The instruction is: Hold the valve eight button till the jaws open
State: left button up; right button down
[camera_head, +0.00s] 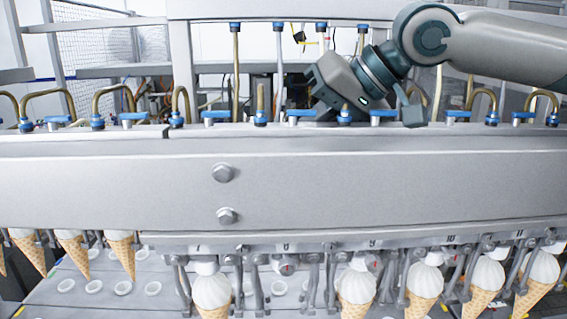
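My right gripper (366,116) comes in from the upper right and hangs low over the top of the steel beam (400,180). Its two finger parts look wide apart, with blue-collared valve fittings (345,113) between or behind them. I see nothing held. I cannot tell whether it touches a button. Below the beam, the station marked 8 (286,247) has metal jaws (256,285) with no cone between them. I cannot tell whether these jaws are open. Cream-topped cones hang at neighbouring stations, such as by 7 (212,290) and 9 (356,283). My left gripper is out of view.
Curved brass pipes (113,92) and blue-handled valves (215,116) line the beam top. Upright rods (236,70) rise behind it to a steel rail (270,10). Several cones (121,255) hang at lower left above a tray with round white discs (152,289).

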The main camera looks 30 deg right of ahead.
jog(key=shift+s+f, duration=0.15)
jog(key=shift+f, duration=0.9)
dwell(3.0)
jog(key=shift+r, duration=0.2)
jog(key=shift+a+r+p, duration=0.1)
jog(key=shift+r+p, duration=0.5)
jog(key=shift+r, duration=0.35)
jog(key=shift+s+r, duration=0.3)
jog(key=shift+r, duration=0.65)
jog(key=shift+w+r, duration=0.2)
jog(key=shift+r, duration=1.1)
jog(key=shift+s+r, duration=0.1)
jog(key=shift+r, duration=0.3)
jog(key=shift+w+d, duration=0.2)
